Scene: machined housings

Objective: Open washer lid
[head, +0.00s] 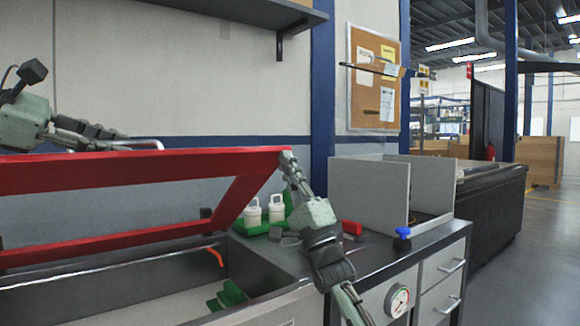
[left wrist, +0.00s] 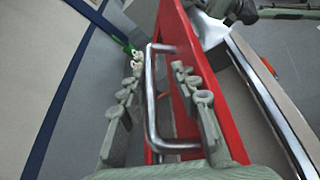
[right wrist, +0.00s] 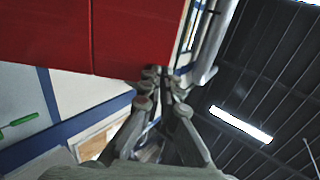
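The red washer lid (head: 130,167) is raised and tilted above the open washer tub (head: 140,297). A bent metal handle (left wrist: 152,100) is fixed to the lid's outer face. My left gripper (head: 118,135) is behind the lid at the left. In the left wrist view its fingers (left wrist: 158,85) are spread, one on each side of the handle, without gripping it. My right gripper (head: 287,160) is at the lid's right front corner. In the right wrist view its fingertips (right wrist: 160,80) are close together at the edge of the lid (right wrist: 110,38); whether they touch it is unclear.
White bottles (head: 253,212) stand in a green holder on the counter behind my right arm. A blue knob (head: 402,234), a red item (head: 352,228) and a grey panelled enclosure (head: 370,185) are further right. A gauge (head: 397,300) sits on the front. A shelf (head: 240,12) hangs above.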

